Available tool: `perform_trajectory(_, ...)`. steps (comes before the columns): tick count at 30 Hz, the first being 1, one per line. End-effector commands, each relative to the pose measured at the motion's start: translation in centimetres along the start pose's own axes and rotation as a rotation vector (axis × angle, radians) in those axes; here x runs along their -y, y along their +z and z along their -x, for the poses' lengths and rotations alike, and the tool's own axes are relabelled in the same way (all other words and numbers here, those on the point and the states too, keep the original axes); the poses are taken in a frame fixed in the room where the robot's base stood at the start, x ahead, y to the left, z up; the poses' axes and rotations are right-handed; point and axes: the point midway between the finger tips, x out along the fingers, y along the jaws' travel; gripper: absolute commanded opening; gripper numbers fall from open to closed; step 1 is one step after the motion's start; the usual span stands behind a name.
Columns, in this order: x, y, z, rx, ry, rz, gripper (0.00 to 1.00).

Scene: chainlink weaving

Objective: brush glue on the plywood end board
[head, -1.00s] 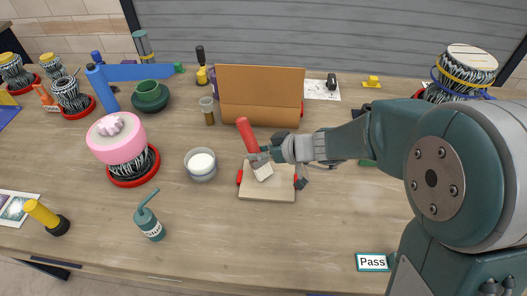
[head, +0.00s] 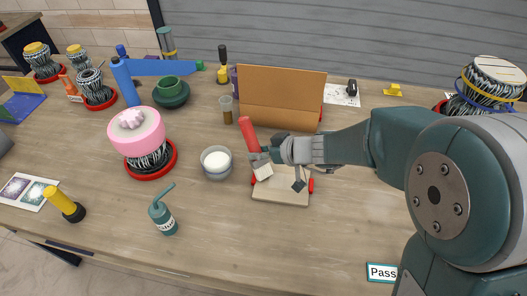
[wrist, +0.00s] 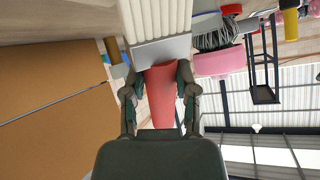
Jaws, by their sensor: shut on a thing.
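My gripper (head: 268,155) is shut on a paintbrush with a red handle (head: 248,134), which also shows between the fingers in the wrist view (wrist: 160,95). Its pale bristles (head: 263,172) point down, at the back left corner of a pale flat board, which I take as the plywood end board (head: 280,196). I cannot tell whether they touch. Red pieces sit at the board's left and right sides. A clear pot of white stuff, likely the glue (head: 216,164), stands left of the board.
A brown upright panel (head: 282,90) stands behind the board. A pink-topped drum (head: 137,132) on a red ring and a teal bottle (head: 162,218) are to the left. The table in front of the board is clear.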

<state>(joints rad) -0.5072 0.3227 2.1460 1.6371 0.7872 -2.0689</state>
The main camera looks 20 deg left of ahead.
Motion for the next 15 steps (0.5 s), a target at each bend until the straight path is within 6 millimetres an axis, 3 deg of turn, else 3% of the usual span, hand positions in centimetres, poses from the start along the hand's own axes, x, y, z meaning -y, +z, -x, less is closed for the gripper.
perform_trajectory(15,-0.16,0.13,0.27,0.0,0.001,-0.001,0.0)
